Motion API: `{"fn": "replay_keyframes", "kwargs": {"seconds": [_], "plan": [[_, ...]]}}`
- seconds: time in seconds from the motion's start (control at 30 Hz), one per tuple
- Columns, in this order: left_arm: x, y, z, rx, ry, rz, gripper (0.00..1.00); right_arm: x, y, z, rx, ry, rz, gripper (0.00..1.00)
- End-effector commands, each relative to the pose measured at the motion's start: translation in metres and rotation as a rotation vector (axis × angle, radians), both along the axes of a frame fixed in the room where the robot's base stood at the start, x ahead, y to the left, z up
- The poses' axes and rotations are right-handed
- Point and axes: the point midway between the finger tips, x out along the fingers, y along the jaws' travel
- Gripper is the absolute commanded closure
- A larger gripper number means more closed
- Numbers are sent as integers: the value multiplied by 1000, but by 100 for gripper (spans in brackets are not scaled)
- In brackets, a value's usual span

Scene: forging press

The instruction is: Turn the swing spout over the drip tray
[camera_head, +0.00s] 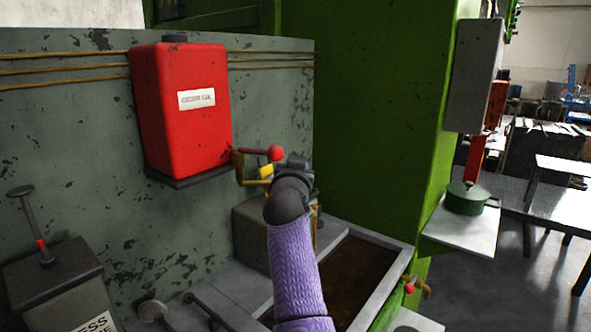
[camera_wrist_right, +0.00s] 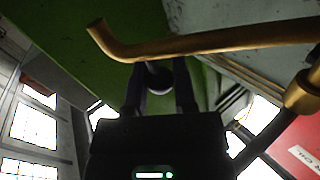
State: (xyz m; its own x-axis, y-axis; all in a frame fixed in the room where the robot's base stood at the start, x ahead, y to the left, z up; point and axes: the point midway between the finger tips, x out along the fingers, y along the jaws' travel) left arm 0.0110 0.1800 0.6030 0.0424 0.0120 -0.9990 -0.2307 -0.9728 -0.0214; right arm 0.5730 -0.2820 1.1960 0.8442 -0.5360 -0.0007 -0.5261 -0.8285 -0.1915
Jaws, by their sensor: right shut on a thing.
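The brass swing spout (camera_head: 239,166) comes off the lower right of the red oil tank (camera_head: 182,115) and carries a red ball (camera_head: 276,153) and a yellow part. My right gripper (camera_head: 281,166) is right beside the ball, its fingertips small and partly hidden. In the right wrist view, the bent brass pipe (camera_wrist_right: 215,41) crosses above my right gripper (camera_wrist_right: 158,78), whose fingers are shut on a dark round knob by the pipe. A grey-rimmed tray with a brown bottom (camera_head: 392,280), apparently the drip tray, lies below and to the right of the spout. My left gripper is out of view.
A green press column (camera_head: 365,120) rises behind the tray. A grey box (camera_head: 250,238) stands below the spout. A green pot (camera_head: 465,198) sits on a pale shelf at right. A small tap with a red knob (camera_head: 409,288) is at the tray's outer right side.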

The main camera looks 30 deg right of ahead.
Motion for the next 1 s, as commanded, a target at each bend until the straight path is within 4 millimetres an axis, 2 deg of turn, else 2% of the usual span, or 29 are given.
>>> {"fn": "replay_keyframes", "kwargs": {"seconds": [0.07, 0.1, 0.23, 0.53, 0.63, 1.0], "plan": [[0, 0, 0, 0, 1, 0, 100, 0, 0, 1, -1, -2, 1, 100], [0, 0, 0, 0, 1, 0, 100, 0, 0, 1, 0, -2, 1, 62], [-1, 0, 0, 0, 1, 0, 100, 0, 0, 1, 0, -2, 1, 34], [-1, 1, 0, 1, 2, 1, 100, -1, 1, 1, 0, -2, 1, 32], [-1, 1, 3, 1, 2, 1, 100, -7, 5, 1, 1, -3, 1, 32], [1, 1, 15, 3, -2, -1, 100, -67, 43, 1, 2, -2, 1, 32]]}}
